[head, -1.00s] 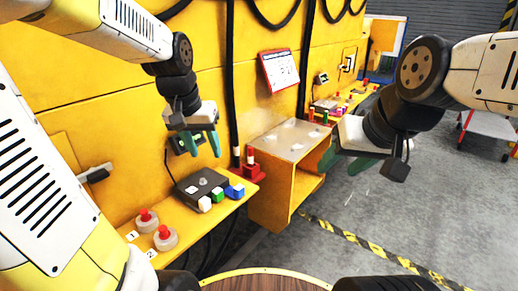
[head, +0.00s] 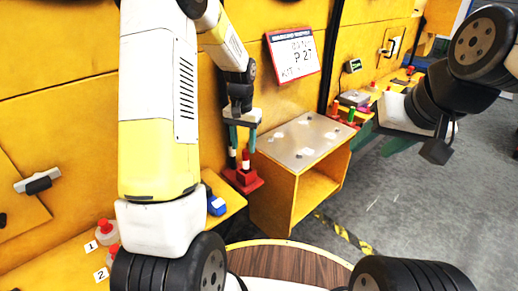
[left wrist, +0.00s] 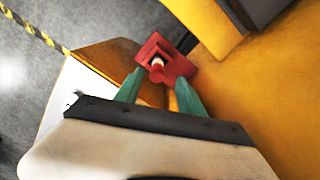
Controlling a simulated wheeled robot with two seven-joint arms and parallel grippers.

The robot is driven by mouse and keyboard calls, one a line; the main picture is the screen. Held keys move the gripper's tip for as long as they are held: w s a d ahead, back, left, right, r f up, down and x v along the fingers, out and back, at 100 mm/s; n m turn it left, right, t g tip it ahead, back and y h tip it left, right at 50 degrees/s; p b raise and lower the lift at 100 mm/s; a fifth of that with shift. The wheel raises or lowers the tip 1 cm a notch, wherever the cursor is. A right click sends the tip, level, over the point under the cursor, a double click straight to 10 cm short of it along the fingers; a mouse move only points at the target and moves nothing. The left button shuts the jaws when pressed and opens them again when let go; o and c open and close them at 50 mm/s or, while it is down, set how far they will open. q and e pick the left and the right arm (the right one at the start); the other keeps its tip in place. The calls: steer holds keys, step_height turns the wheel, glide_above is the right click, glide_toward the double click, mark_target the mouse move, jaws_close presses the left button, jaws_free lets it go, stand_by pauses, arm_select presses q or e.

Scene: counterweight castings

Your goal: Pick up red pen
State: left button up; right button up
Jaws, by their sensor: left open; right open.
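A red pen with a white band (head: 246,160) stands upright in a red holder (head: 243,180) on the yellow ledge. My left gripper (head: 241,142) is open and points down, with its teal fingertips just above the pen's top. In the left wrist view the pen (left wrist: 157,62) shows nearly end-on in the red holder (left wrist: 176,68), beyond and between the two spread fingers (left wrist: 157,90). The fingers do not appear to touch it. My right gripper (head: 380,138) is open and empty out to the right, above the grey floor.
A yellow box-shelf (head: 275,200) with a grey top (head: 300,140) stands right beside the holder. Red buttons (head: 106,226) are further left. A yellow wall with a sign (head: 294,54) stands behind.

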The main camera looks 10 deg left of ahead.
mark_target(246, 163)
arm_select(q)
steer(key=shift+w+f, duration=0.1)
steer(key=shift+f, duration=0.6)
steer(key=f, duration=0.6)
steer(key=shift+d+f, duration=0.25)
steer(key=shift+f, duration=0.05)
jaws_close()
